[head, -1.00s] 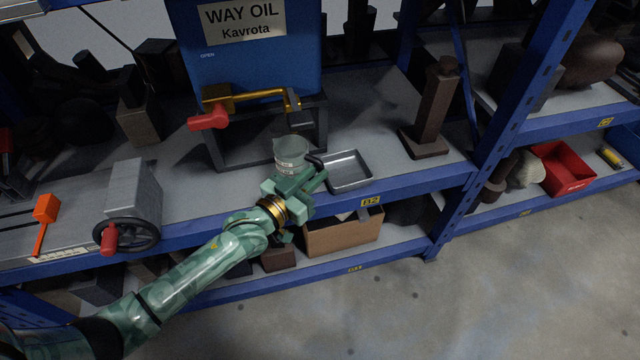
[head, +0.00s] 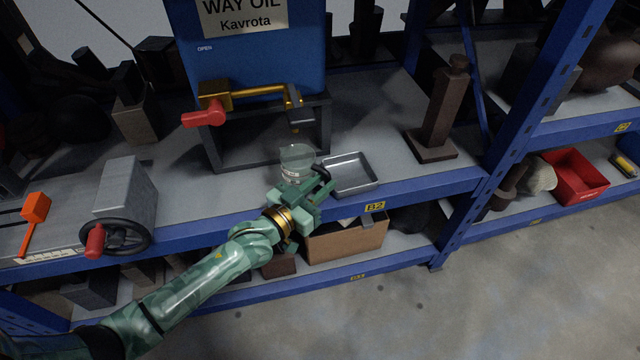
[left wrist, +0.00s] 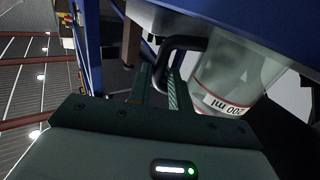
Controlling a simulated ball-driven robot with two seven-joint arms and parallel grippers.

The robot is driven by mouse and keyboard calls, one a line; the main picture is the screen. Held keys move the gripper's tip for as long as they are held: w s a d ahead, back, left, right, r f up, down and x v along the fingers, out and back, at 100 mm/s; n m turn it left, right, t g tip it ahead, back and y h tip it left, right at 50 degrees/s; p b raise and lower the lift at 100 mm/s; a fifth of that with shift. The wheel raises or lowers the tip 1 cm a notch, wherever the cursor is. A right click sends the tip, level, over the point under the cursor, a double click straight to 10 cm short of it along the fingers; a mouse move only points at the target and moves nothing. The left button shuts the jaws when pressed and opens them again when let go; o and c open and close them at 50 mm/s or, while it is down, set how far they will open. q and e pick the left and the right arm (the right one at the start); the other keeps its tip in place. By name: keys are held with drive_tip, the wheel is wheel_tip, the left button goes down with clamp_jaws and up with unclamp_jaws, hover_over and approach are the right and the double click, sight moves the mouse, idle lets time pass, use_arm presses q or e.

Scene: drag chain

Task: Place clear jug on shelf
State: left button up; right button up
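The clear jug (head: 296,160) has a label with red lines and a black handle. In the head view it looks roughly upright, over the front part of the grey shelf (head: 410,172), below the oil tank's tap. I cannot tell whether its base touches the shelf. My left gripper (head: 308,190) is at the jug's front right. In the left wrist view the jug (left wrist: 228,80) is close to the fingers (left wrist: 158,90), and its black handle (left wrist: 185,44) runs between them, so the gripper looks shut on the handle. My right gripper is not in view.
The blue way oil tank (head: 250,60) stands behind, with a brass tap (head: 260,93) and red lever. A metal tray (head: 350,176) lies just right of the jug. A brown column (head: 440,115) stands farther right. A grey block with a handwheel (head: 125,225) is left.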

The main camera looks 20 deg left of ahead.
use_arm(q)
drive_tip(key=shift+o, duration=0.8)
